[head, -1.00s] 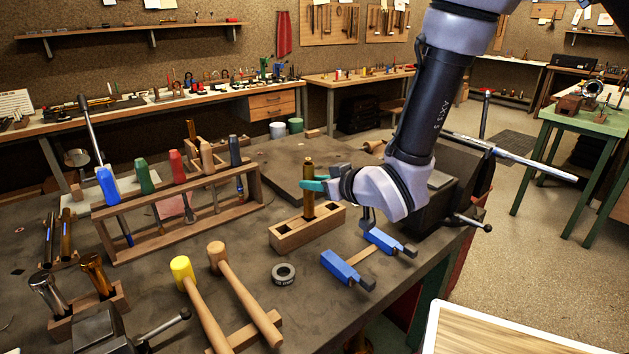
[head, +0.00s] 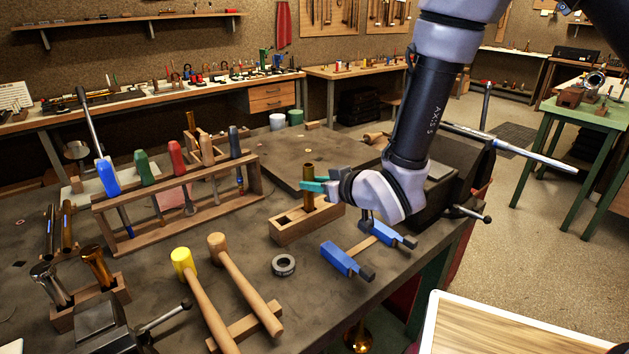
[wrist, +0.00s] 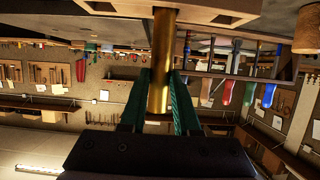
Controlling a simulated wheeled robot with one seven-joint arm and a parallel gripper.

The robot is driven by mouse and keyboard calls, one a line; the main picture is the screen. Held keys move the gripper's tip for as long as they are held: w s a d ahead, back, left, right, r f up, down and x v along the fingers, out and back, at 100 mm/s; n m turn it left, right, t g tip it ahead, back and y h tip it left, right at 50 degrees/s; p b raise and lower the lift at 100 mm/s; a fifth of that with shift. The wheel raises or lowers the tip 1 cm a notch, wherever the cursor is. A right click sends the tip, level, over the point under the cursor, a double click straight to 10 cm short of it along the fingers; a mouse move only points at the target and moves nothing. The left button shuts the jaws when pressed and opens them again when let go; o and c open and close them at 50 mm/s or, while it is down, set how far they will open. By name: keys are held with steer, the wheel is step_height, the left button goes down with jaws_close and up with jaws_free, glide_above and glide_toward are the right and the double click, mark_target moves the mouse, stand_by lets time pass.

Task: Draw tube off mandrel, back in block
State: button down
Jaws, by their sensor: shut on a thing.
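The block's left-hand opening is empty. My gripper (head: 311,187) has teal fingers shut on the tube, just above the block. In the wrist view the tube (wrist: 162,50) runs between my fingers (wrist: 159,105) toward the block (wrist: 222,17), at the upper edge. The steel mandrel (head: 535,160) is a long bare rod, sticking out to the right behind my arm.
Blue-jawed clamps (head: 345,259) lie just right of the block, close under my wrist. A dark ring (head: 284,265) and the mallets (head: 183,262) lie in front. A wooden rack (head: 185,235) of coloured-handle tools stands left. A dark vise (head: 445,190) is behind my arm.

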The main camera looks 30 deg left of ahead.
steer(key=shift+f, duration=0.95)
steer(key=c, duration=0.6)
jaws_free()
steer(key=shift+o, duration=0.2)
steer(key=shift+d, duration=0.1)
steer(key=v, duration=1)
steer(key=shift+s+d, duration=0.15)
steer(key=shift+d, duration=0.15)
steer(key=shift+r, duration=0.15)
